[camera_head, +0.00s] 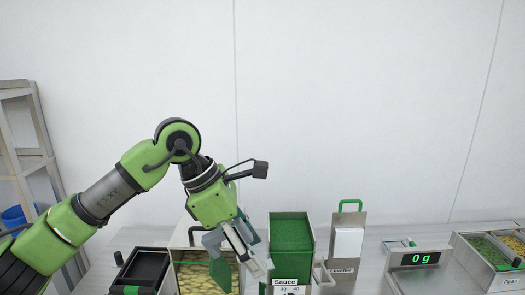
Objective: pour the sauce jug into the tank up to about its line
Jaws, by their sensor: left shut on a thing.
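My left gripper (236,252) reaches down in front of a metal bin (186,262) with yellowish pieces in it. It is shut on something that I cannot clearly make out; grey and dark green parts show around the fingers. Just right of it stands a tall tank (311,262) with a green inside and a sign (287,287) reading "Sauce". No fill line can be made out. I cannot identify the sauce jug for sure. My right gripper is not in view.
A black tray (144,266) stands left of the bin. Right of the tank are a metal holder (358,219) with a green handle, a scale display (421,259) reading 0 g, and a container with green contents (488,249). A shelf rack (22,150) stands at far left.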

